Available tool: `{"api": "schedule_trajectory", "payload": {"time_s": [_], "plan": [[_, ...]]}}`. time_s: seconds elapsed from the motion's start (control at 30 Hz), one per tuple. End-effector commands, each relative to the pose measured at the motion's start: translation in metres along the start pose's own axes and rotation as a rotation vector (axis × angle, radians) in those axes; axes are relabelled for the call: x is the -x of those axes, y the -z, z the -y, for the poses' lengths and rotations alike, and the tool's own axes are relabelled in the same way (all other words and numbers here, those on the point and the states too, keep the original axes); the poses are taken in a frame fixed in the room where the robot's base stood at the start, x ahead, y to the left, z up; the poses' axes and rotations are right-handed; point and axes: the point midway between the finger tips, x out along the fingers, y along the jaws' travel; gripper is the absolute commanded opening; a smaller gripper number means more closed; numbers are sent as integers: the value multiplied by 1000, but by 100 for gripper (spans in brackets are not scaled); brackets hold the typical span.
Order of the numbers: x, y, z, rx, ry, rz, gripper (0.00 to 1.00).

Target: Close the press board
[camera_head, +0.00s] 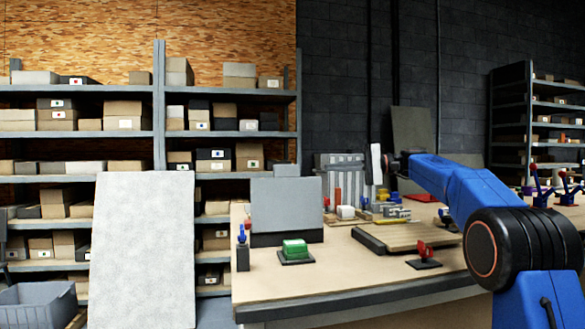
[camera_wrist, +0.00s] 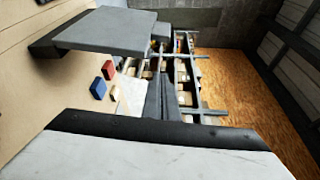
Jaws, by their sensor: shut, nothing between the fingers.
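In the head view, a flat grey panel (camera_head: 287,205) stands upright on a dark base (camera_head: 287,239) at the left of the workbench. It looks like the press board, raised, though I cannot be sure. A grey panel (camera_wrist: 118,32), probably the same one, shows at the upper left of the wrist view. My gripper (camera_head: 377,163) is at the end of the blue arm, above the bench, right of the panel and apart from it. It looks shut and holds nothing. A pale surface with a dark edge fills the bottom of the wrist view; I cannot tell what it is.
A green button (camera_head: 295,248) sits before the panel, with a blue-handled clamp (camera_head: 242,236) on the left. Small blocks (camera_wrist: 109,70) show in the wrist view. The front bench edge (camera_head: 350,299) is clear.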

Motion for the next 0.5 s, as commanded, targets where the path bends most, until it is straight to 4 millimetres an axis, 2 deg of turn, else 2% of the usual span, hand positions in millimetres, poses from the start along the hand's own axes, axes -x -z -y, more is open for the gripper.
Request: {"api": "schedule_trajectory", "payload": {"time_s": [0.27,0.5], "plan": [[-9,6,5,1,25,18,0],[-47,5,5,1,24,19,0]]}}
